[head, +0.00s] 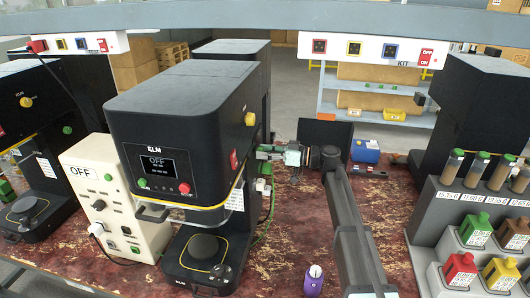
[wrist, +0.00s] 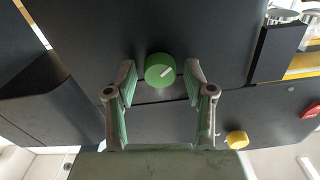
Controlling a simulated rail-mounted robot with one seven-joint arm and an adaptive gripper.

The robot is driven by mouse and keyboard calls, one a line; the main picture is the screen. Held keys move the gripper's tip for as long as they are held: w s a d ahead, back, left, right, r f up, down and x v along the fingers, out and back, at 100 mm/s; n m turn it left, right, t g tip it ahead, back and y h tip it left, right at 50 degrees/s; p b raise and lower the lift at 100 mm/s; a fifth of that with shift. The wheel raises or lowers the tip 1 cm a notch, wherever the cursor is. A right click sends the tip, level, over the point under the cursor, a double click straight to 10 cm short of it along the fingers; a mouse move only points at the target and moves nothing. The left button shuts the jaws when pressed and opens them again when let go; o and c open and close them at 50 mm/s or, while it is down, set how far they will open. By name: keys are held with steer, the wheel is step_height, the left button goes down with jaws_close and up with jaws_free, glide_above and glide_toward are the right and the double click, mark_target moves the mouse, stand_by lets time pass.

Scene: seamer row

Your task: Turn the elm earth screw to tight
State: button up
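The elm machine (head: 185,120) is a black seamer with an ELM label and a display reading OFF, left of centre in the head view. My gripper (wrist: 159,80) is open, with one finger on each side of the knob and visible space between. Contact is not seen. In the head view my gripper (head: 268,152) is at the machine's right side, and the knob is hidden there.
A yellow knob (wrist: 236,140) and a red one (wrist: 311,110) are on the dark surfaces nearby. A cream box (head: 110,195) marked OFF stands left of the machine. A purple bottle (head: 314,280) and a blue container (head: 365,150) stand on the worn red bench (head: 285,255).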

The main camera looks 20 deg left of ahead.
jaws_close()
steer(key=shift+m+b, duration=0.3)
steer(key=shift+b, duration=0.05)
steer(key=shift+w+f+m+p, duration=0.1)
steer(key=shift+m+p, duration=1.65)
steer(key=shift+m, duration=10.55)
